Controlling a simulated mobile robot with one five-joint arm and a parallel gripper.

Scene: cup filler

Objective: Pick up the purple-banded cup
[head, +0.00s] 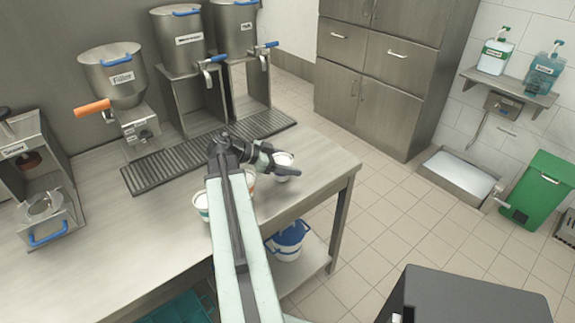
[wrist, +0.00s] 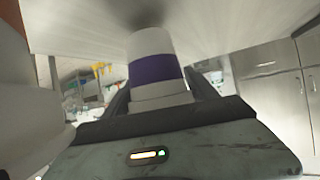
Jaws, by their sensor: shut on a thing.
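The purple-banded cup (wrist: 152,68) is white with a wide purple band and stands between my jaws in the wrist view. In the head view only its white upper part (head: 284,159) shows, near the right end of the steel table; the band is hidden there. My gripper (head: 285,171) is shut on this cup. I cannot tell whether the cup's base touches the table. The cup looks upright in the head view.
A teal-banded cup (head: 202,207) and a partly hidden orange-banded cup (head: 251,181) stand on the steel table (head: 325,150) left of my gripper. A drip grate (head: 160,173) lies before the filler (head: 113,80) and two dispensers. A blue-and-white bucket (head: 287,241) sits below.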

